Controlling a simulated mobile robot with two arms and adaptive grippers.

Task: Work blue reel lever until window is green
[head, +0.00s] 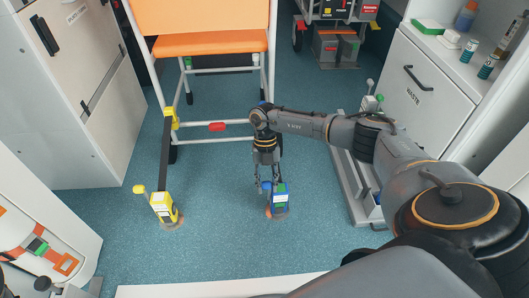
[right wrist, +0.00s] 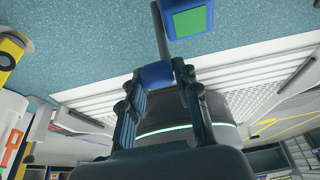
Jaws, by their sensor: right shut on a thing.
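The blue reel (head: 279,203) stands on the floor in front of the chair. A green square window shows on its blue housing in the right wrist view (right wrist: 187,22). Its lever has a blue knob (right wrist: 155,74) on a grey rod that runs to the housing. My right gripper (head: 267,183) reaches down from above at the reel's left side. In the right wrist view its two fingers (right wrist: 156,88) are shut on the blue knob, one on each side. My left gripper is not seen.
A yellow reel (head: 163,209) stands to the left, with a dark strap up to a yellow hook (head: 172,118) at the orange-seated chair (head: 210,44). A white cabinet (head: 421,85) and a grey floor rail (head: 351,185) are at right. Blue floor between the reels is clear.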

